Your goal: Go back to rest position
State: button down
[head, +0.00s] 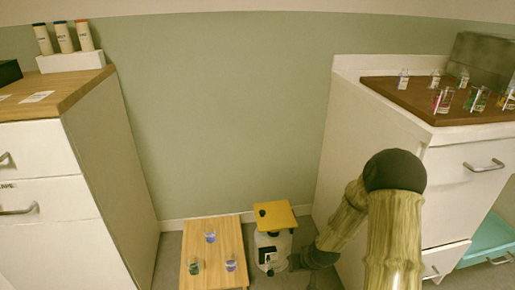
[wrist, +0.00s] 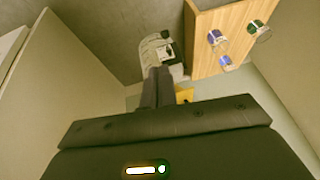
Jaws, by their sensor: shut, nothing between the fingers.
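My gripper (wrist: 159,72) shows in the wrist view. Its two dark fingers are together with nothing between them. In that view the fingertips overlap a pale body with dark parts (wrist: 152,48); I cannot tell whether they touch. In the head view my arm (head: 395,215) rises at the lower right, bends at a dark joint and runs down and left towards the floor. Its end is low beside a pale body with a yellow top (head: 275,214). The fingers cannot be made out there.
A low wooden table (head: 212,238) holds three small glasses, also seen in the wrist view (wrist: 215,36). A left cabinet (head: 40,150) bears three bottles (head: 64,37). A right counter (head: 400,120) bears bottles and coloured glasses (head: 443,99). A teal open drawer (head: 490,238) is lower right.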

jog(key=s+d+r+m+g+h+p, duration=0.1)
jog(key=s+r+p, duration=0.1)
jog(key=s+r, duration=0.55)
jog(key=s+r+p, duration=0.3)
jog(key=s+r, duration=0.1)
jog(key=r, duration=0.6)
jog(key=s+d+r+m+g+h+p, duration=0.1)
jog(key=s+r+p, duration=0.1)
jog(key=s+r, duration=0.55)
notch_tip(320, 180, up, 40)
jog(key=w+p, duration=0.1)
jog(key=p, duration=3.6)
jog(key=shift+w+f+p, duration=0.25)
jog(key=shift+w+p, duration=0.1)
jog(key=c, duration=2.2)
grip_release()
